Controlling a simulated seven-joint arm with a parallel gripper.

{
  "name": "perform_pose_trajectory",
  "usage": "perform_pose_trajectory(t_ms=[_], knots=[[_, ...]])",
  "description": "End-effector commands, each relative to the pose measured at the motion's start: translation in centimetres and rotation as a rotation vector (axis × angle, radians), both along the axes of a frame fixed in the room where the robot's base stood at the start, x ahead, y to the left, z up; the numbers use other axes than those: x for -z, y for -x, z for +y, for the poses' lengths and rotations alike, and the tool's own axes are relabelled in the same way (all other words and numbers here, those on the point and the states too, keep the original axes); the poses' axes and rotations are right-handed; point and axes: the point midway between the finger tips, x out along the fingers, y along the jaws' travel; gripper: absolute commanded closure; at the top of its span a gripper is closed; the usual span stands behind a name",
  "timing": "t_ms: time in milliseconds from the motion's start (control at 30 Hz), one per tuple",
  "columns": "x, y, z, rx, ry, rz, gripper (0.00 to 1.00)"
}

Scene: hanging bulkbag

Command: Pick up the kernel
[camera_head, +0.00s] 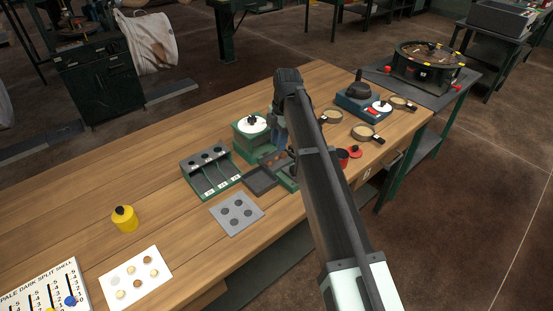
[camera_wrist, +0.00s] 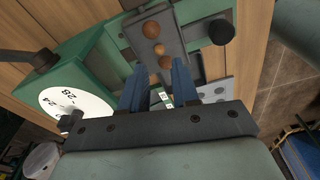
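The nearest kernel lies just beyond the fingertips; I cannot tell the height gap. In the head view my gripper (camera_head: 279,140) is over the device, beside its white dial (camera_head: 251,124), and my arm hides part of it.
A green three-lane tray (camera_head: 212,174), a grey plate with dark discs (camera_head: 237,213), a yellow pot (camera_head: 124,219) and a white card with pale and brown pieces (camera_head: 114,285) are on the wooden bench. Round sieves (camera_head: 363,131) and a red cup (camera_head: 342,157) stand right of my arm.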

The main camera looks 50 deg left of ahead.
Motion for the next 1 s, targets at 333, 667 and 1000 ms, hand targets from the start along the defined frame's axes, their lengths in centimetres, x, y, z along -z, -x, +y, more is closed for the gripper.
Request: perform_pose_trajectory(t_ms=[333, 667, 1000], knots=[[2.5, 0.3, 0.0, 0.0, 0.001, 0.0, 0.7], [5.6, 0.6, 0.1, 0.001, -0.002, 0.0, 0.7], [5.6, 0.6, 0.1, 0.001, -0.002, 0.0, 0.87]])
